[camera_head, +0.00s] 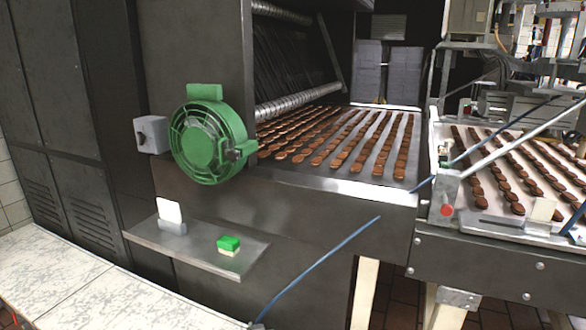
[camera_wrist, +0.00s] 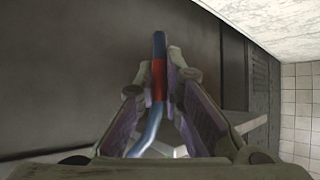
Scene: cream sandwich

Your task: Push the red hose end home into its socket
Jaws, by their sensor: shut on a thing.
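The hose end shows in the wrist view as a blue hose with a red band (camera_wrist: 158,78). My gripper (camera_wrist: 165,76) is shut on it around the red band. A blue tip sticks out beyond the fingertips, and the blue hose (camera_wrist: 148,132) curves back between the fingers. A dark flat surface lies behind the tip; I cannot tell if they touch. My gripper does not show in the head view. I cannot make out the socket in either view.
In the head view a green round fan (camera_head: 207,140) and a grey box (camera_head: 151,134) are on the dark machine front. A metal shelf (camera_head: 150,243) below holds a green-and-white block (camera_head: 228,245) and a white card (camera_head: 169,211). A blue line (camera_head: 320,262) crosses in front.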

